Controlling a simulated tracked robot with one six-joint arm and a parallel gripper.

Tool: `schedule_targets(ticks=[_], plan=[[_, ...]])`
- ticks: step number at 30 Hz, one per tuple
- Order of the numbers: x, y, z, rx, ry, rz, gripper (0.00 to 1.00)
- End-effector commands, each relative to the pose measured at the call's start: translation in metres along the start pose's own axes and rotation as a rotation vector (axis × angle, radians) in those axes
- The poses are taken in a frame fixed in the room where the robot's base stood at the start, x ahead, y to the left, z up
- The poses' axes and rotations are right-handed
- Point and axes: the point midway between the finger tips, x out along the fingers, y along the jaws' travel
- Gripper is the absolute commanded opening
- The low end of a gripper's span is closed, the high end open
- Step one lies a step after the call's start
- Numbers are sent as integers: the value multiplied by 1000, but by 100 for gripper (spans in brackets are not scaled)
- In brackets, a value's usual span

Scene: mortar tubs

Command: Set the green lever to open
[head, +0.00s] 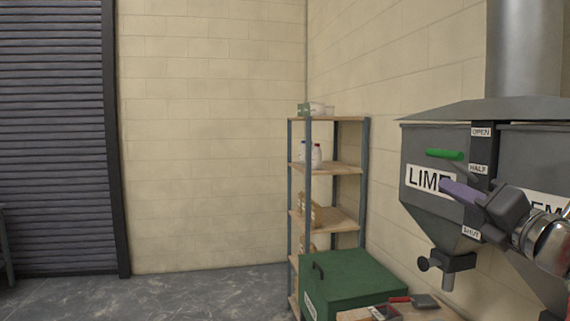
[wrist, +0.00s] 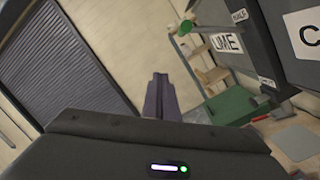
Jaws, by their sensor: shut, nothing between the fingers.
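The green lever (head: 445,154) sticks out from the front of the grey hopper marked LIME (head: 418,160). It stands level with the gap between the OPEN label (head: 481,132) and the HALF label (head: 478,168), a little nearer HALF. The SHUT label (head: 471,233) is lower down. In the wrist view the lever's round green end (wrist: 186,27) shows at the top, beyond my fingers. My gripper (head: 447,185) has purple fingers, shut and empty, below the lever and apart from it in the head picture. The fingers also show in the wrist view (wrist: 160,82).
A second hopper (head: 540,150) adjoins on the right. The LIME hopper's outlet spout (head: 447,280) hangs below. A green box (head: 350,280) and a red-handled trowel (head: 415,300) stand lower down. A shelf rack (head: 335,168) stands behind. Floor at left is clear.

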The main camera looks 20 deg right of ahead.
Motion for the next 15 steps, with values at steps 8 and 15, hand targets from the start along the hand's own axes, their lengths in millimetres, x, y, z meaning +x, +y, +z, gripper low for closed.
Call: schedule_targets(ticks=[8, 15], plan=[[-9, -32, -2, -56, -105, -73, 0], [-9, -33, -1, -79, -105, -78, 0]])
